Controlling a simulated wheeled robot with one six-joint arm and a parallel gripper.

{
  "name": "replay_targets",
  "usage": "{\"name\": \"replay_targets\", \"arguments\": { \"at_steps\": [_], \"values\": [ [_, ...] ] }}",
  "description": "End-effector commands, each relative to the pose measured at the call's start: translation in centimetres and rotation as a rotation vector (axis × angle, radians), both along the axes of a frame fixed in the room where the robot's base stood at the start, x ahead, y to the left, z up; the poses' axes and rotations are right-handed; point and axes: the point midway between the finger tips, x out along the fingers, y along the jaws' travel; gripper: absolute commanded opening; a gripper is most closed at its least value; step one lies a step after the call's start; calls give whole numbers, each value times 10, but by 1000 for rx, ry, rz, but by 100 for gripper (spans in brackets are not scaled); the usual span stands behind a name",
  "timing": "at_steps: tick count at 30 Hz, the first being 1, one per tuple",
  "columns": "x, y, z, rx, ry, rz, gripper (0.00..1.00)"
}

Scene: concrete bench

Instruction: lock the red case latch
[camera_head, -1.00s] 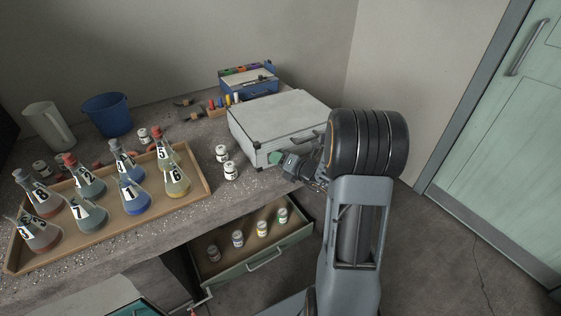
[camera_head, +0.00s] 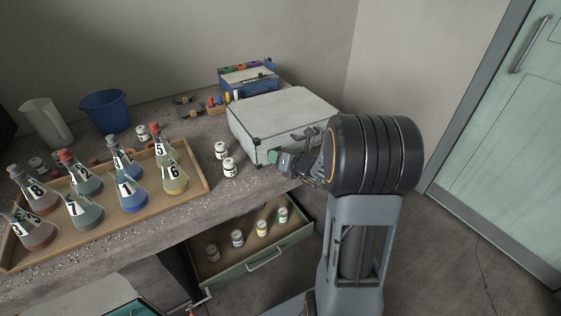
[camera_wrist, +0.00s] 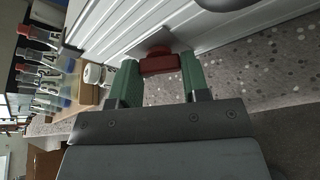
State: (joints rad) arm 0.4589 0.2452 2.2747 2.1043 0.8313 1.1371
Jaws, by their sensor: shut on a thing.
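The pale grey case (camera_head: 275,115) lies closed on the bench, and its ribbed side also shows in the wrist view (camera_wrist: 225,38). The red latch (camera_wrist: 160,63) is on that side. My gripper (camera_wrist: 158,80) has its green fingers on either side of the latch and is shut on it. In the head view my gripper (camera_head: 274,157) is at the front face of the case, and the latch is hidden there. The case's dark handle (camera_head: 306,134) is just right of my gripper.
A wooden tray (camera_head: 205,186) of numbered flasks fills the bench's left part. Two white jars (camera_head: 229,167) stand near the case's left corner. An open drawer (camera_head: 235,273) with several small jars is below.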

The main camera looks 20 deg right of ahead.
Motion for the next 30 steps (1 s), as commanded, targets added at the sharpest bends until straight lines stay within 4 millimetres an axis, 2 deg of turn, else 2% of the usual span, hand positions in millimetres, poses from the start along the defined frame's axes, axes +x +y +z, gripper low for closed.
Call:
{"name": "replay_targets", "arguments": {
  "at_steps": [15, 30],
  "values": [
    [0, 3, -3, -410, -34, 0, 19],
    [0, 3, 0, -552, -40, 1, 19]
  ]
}}
